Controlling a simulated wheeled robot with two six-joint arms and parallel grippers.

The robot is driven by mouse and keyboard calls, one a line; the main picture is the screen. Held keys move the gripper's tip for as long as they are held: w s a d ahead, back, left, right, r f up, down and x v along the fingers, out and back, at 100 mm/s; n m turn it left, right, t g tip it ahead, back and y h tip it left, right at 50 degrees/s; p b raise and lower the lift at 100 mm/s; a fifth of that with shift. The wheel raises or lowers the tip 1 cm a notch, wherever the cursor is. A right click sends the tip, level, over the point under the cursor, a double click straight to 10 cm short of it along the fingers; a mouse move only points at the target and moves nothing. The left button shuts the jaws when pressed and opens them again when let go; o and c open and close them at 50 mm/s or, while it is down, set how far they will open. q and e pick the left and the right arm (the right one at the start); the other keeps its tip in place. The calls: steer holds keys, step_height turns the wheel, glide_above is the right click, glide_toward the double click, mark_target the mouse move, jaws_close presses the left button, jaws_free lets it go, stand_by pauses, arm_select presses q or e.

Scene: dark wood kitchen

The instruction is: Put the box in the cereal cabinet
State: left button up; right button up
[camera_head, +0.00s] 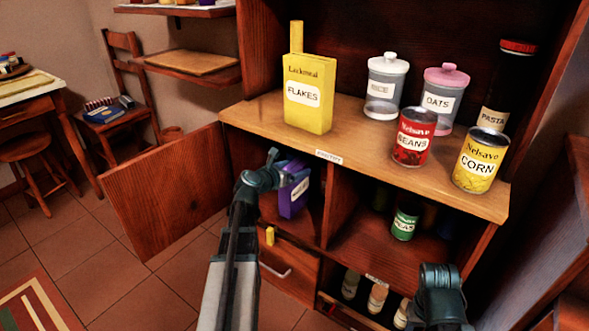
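A purple box (296,196) with a white label is at the opening of the lower left compartment (312,226) of the wooden cabinet. I cannot tell whether its base touches the compartment floor. The compartment's door (160,195) is swung wide open to the left. My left gripper (270,172) is at the box's left side, overlapping its edge; its fingers are dark and partly hidden, so its grip is unclear. My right gripper (440,290) is low at the bottom right, away from the box, with its fingers not clear. A yellow flakes box (310,95) stands on the countertop.
The counter also holds two jars (385,85), a beans can (413,137), a corn can (480,160) and a pasta jar (507,85). A green can (405,222) stands in the right compartment. A drawer (287,268) is below the left one.

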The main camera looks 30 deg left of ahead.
arm_select(q)
steer(key=shift+r, duration=0.3)
steer(key=d+p+v, duration=0.1)
steer(key=p+v, duration=0.2)
steer(key=v, duration=0.9)
steer(key=shift+a+p, duration=0.4)
steer(key=shift+a, duration=0.1)
steer(key=shift+f, duration=0.1)
